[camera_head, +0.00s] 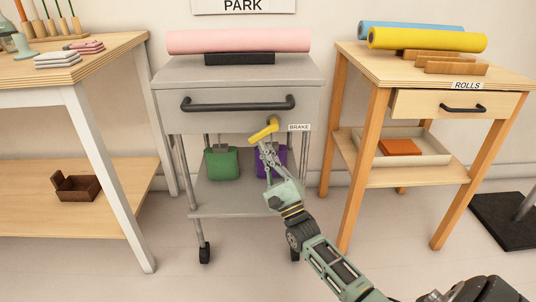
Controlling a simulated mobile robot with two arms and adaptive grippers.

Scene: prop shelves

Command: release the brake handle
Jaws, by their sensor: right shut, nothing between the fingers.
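The yellow brake handle (264,130) is on the front of the grey cart (180,75), below the right end of the drawer and beside the BRAKE label (299,127). It slants, its right end higher than its left. My right gripper (262,147) is shut and empty, its fingertips just under the handle. I cannot tell whether they touch it. My left gripper is not in view.
A pink roll (240,41) lies on a black holder on the cart. A wooden table (60,75) stands left, and the ROLLS table (370,70) stands close on the right.

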